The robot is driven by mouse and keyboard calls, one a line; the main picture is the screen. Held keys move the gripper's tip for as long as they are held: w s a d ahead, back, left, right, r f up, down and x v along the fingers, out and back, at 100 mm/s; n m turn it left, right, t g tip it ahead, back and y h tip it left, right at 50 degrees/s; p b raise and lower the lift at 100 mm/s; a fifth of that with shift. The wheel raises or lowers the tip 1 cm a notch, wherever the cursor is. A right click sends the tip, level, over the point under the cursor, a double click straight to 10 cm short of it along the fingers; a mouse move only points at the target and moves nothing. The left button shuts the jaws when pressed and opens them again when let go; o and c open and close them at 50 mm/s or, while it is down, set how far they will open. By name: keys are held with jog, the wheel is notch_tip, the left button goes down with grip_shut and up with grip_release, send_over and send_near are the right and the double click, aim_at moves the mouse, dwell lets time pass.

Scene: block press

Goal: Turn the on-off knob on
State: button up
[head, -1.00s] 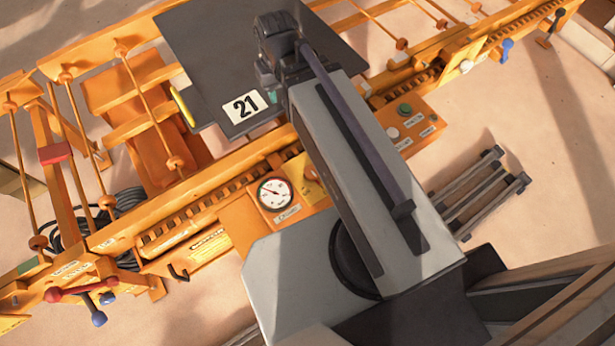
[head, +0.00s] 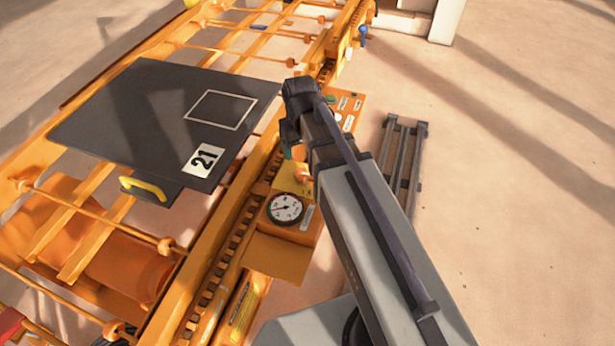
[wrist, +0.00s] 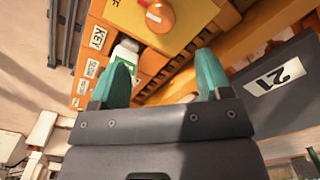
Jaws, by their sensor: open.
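The orange round knob (wrist: 160,15) with a pale pointer mark sits on a yellow plate (wrist: 196,12) at the top of the wrist view. The top of the plate is cut off by the frame edge. My gripper (wrist: 164,60) is open, with its two teal fingers apart and nothing between them. The knob lies beyond the fingertips, apart from them. In the head view, my gripper (head: 289,151) is over the control panel strip, mostly hidden by my arm. The yellow plate (head: 291,187) shows there beside the arm, above a dial gauge (head: 285,208).
A white and green part (wrist: 126,50) stands beside the KEY label (wrist: 98,38), close to the left finger. The dark board (head: 150,110) marked 21 lies left of my arm. A dark slatted rack (head: 402,160) is on the right. Open floor lies farther right.

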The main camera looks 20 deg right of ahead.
aim_at(302, 173)
notch_tip(302, 173, down, 10)
jog(key=b, duration=0.9)
jog(key=shift+s+f+b, duration=0.1)
jog(key=shift+f+b, duration=0.15)
jog(key=shift+b, duration=0.1)
jog(key=shift+a+r, duration=0.1)
jog(key=shift+r, duration=0.1)
jog(key=shift+c, duration=0.4)
jog(key=c, duration=0.8)
jog(key=shift+c, duration=0.2)
